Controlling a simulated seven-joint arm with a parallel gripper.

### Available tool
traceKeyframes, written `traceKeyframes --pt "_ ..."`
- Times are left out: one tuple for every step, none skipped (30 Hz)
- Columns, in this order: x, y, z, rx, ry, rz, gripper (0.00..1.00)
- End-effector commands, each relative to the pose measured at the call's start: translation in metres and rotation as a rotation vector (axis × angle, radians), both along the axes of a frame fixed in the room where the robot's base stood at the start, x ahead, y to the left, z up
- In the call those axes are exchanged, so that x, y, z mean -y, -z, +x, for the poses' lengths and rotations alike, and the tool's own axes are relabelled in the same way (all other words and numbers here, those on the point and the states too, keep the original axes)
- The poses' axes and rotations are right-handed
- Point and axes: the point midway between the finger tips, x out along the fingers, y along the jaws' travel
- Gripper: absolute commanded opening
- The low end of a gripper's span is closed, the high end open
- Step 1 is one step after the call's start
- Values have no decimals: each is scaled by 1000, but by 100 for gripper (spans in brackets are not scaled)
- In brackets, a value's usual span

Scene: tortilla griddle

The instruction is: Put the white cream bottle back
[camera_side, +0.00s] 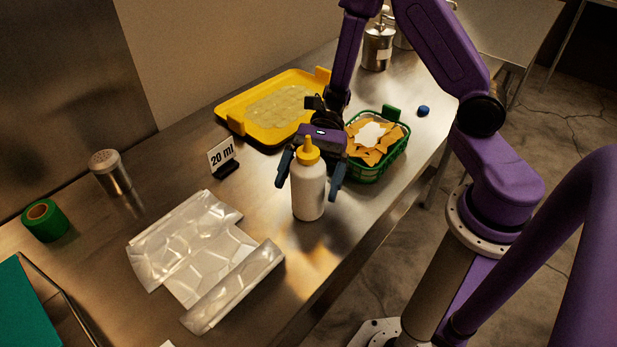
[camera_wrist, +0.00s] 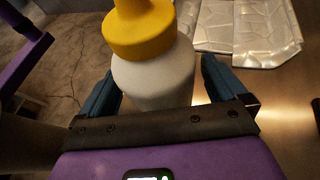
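The white cream bottle (camera_side: 310,199) with a yellow cap stands upright on the steel table, near its front edge. In the wrist view the bottle (camera_wrist: 152,78) shows its yellow cap and white shoulder between the fingers. My gripper (camera_side: 308,188) is open, with one dark blue finger on each side of the bottle. A gap shows between the bottle and the right finger in both views. The gripper (camera_wrist: 157,84) looks apart from the bottle on the left too, though the gap there is narrow.
A green basket (camera_side: 371,173) of chips topped with white cream sits just behind the gripper. A yellow tray (camera_side: 233,103), a "20 ml" sign (camera_side: 221,153) and a crumpled foil sheet (camera_side: 190,240) lie around. A metal shaker (camera_side: 111,173) and green tape roll (camera_side: 45,221) stand at left.

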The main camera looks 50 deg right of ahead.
Motion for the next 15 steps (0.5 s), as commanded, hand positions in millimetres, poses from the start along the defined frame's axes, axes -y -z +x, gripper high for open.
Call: traceKeyframes --pt "0 0 0 0 0 0 97" --pt "0 0 0 0 0 0 97" --pt "0 0 0 0 0 0 97" --pt "0 0 0 0 0 0 97" --pt "0 0 0 0 0 0 97" --pt "0 0 0 0 0 0 97" --pt "0 0 0 0 0 0 97" --pt "0 -1 0 0 0 0 97" --pt "0 -2 0 0 0 0 97" --pt "0 -3 0 0 0 0 97" --pt "2 -3 1 0 2 1 97" --pt "6 -5 3 0 4 1 97" --pt "9 -6 4 1 5 1 97" --pt "13 -8 6 1 5 2 97" --pt "19 -10 8 3 6 1 97"
